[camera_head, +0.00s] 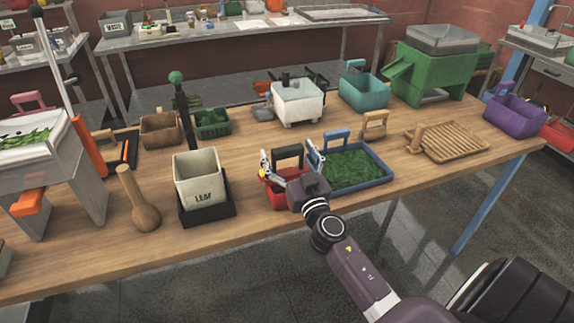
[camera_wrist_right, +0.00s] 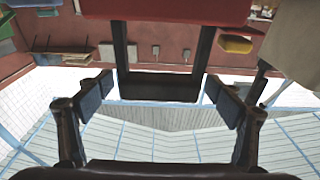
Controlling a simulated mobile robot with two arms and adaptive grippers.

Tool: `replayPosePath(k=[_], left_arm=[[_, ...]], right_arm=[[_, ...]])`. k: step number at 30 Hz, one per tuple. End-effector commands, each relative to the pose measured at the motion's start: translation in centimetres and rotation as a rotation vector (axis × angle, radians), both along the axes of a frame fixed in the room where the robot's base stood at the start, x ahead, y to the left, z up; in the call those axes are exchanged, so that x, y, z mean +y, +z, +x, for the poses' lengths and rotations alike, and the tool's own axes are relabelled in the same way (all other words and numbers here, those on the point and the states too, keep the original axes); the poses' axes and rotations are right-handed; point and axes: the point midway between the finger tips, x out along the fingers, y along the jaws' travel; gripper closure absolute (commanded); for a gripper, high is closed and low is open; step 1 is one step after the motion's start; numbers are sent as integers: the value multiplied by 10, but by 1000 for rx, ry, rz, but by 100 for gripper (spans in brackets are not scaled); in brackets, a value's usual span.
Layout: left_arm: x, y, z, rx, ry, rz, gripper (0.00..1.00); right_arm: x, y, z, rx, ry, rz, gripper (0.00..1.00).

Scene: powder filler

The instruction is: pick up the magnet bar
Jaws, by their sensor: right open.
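A red piece with a black upright handle (camera_head: 289,152) stands on the wooden table, front centre; I take it as the magnet bar, but its shape is partly hidden by my gripper. My right gripper (camera_head: 290,165) is open, with one finger on each side of the black handle. In the right wrist view the black handle bar (camera_wrist_right: 160,88) hangs from the red body (camera_wrist_right: 170,9) and lies between the spread fingers (camera_wrist_right: 162,102), with gaps on both sides. My left gripper is not in view.
A blue tray of green leaves (camera_head: 350,165) stands close to the right of my gripper. A cream bin marked LEAF (camera_head: 196,180) stands to the left, beside a wooden pestle-like tool (camera_head: 138,205). A white box (camera_head: 298,102) stands behind. The front table strip is clear.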

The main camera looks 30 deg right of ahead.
Motion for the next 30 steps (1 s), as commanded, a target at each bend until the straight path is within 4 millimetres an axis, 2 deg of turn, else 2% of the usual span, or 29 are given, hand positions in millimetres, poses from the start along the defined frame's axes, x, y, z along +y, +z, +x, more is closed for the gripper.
replayPosePath(k=[5,24,30], left_arm=[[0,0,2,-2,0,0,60],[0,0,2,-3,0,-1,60],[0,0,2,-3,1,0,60]], right_arm=[[0,-1,0,0,0,0,17],[0,0,0,-1,0,-1,87],[0,1,0,-1,0,-1,89]])
